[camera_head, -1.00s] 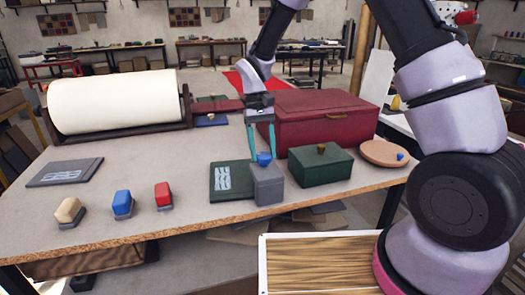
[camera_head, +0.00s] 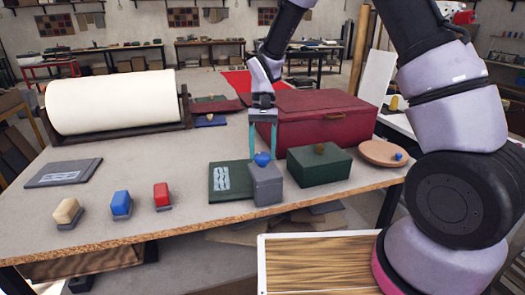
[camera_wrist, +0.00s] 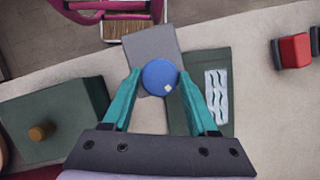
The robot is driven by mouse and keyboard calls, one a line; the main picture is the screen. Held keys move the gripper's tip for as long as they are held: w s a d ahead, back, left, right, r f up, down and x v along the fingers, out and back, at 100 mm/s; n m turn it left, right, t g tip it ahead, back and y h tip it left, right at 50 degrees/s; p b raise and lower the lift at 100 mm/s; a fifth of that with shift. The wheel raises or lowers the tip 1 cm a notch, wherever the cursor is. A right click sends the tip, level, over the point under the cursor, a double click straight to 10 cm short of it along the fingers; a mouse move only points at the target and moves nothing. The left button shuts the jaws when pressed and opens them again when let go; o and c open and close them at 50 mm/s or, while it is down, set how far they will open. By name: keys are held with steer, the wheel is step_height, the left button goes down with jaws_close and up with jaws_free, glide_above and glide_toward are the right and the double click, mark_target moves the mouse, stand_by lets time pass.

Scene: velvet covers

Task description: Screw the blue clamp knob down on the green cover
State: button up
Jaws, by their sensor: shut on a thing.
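The blue clamp knob (camera_head: 263,159) sits on top of the grey clamp block (camera_head: 266,186). The knob (camera_wrist: 160,77) is between my fingertips in the wrist view. The green cover (camera_head: 230,181) lies flat on the table with pale wavy lines on it, and its right edge meets the grey block. My gripper (camera_head: 262,156) points down from above and is shut on the knob, with a teal finger on each side. Whether the cover reaches under the block is hidden.
A green box with a brass knob (camera_head: 320,166) stands just right of the block, and a large red box (camera_head: 325,121) stands behind. A white roll (camera_head: 113,101) is at the back left. Blue, red and cream blocks stand front left.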

steer(key=o, duration=1.4)
steer(key=shift+c, duration=0.2)
steer(key=shift+r, duration=0.1)
steer(key=v, duration=1)
steer(key=shift+r, duration=0.3)
steer(key=shift+w, duration=0.1)
steer(key=s+d+r+m+t+y, duration=0.1)
steer(key=s+d+r+t, duration=0.2)
steer(key=d+r, duration=0.4)
steer(key=s+d+r+m+t+y, duration=0.1)
steer(key=s+d+r+t, duration=0.2)
steer(key=d+r, duration=0.45)
steer(key=s+d+r+m+t, duration=0.1)
steer(key=s+d+r+t, duration=0.3)
steer(key=s+d, duration=0.4)
steer(key=s+t, duration=0.1)
steer(key=s, duration=0.2)
steer(key=shift+t, duration=0.4)
